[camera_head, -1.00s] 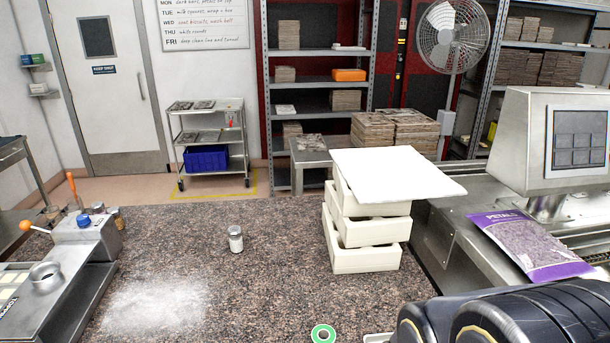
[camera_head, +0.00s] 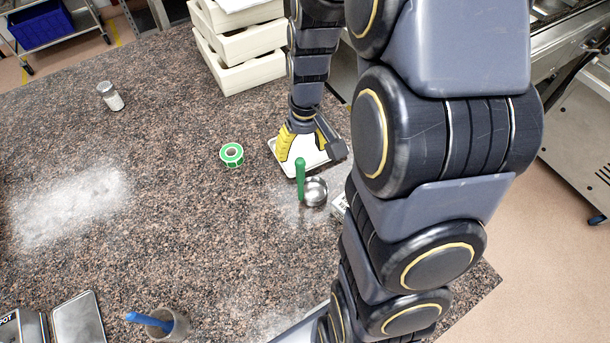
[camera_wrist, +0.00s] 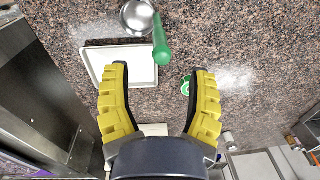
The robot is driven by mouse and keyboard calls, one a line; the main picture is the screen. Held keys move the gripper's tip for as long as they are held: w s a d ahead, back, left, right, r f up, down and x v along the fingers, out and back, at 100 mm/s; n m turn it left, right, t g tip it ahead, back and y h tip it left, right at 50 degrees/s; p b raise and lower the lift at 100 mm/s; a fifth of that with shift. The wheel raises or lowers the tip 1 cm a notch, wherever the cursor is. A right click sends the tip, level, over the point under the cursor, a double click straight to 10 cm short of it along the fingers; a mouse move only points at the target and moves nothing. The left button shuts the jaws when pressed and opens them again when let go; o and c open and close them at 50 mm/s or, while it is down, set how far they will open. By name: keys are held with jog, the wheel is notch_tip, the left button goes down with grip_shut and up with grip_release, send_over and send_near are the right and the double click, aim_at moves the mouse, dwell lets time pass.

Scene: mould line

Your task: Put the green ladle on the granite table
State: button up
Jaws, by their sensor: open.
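The green ladle has a green handle (camera_head: 301,172) and a round steel bowl (camera_head: 316,192). The bowl appears to rest on the speckled granite table (camera_head: 180,200), just in front of a small pale tray (camera_head: 275,150). The handle looks raised toward my gripper. My gripper (camera_head: 305,146) has yellow fingers, points down over the tray and is open and empty. In the wrist view the ladle's green handle (camera_wrist: 161,45) has its near end just beyond and between the spread fingertips (camera_wrist: 159,68), apart from both. The bowl (camera_wrist: 137,16) is at the top edge.
A green tape roll (camera_head: 232,154) lies left of the tray. Stacked cream crates (camera_head: 238,55) stand behind. A jar (camera_head: 110,96), white powder (camera_head: 65,205) and a cup with a blue-handled tool (camera_head: 170,325) are farther left. My arm hides the table's right part.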

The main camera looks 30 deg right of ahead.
aim_at(301, 159)
jog(key=f, duration=0.6)
jog(key=shift+a, duration=0.25)
grip_shut()
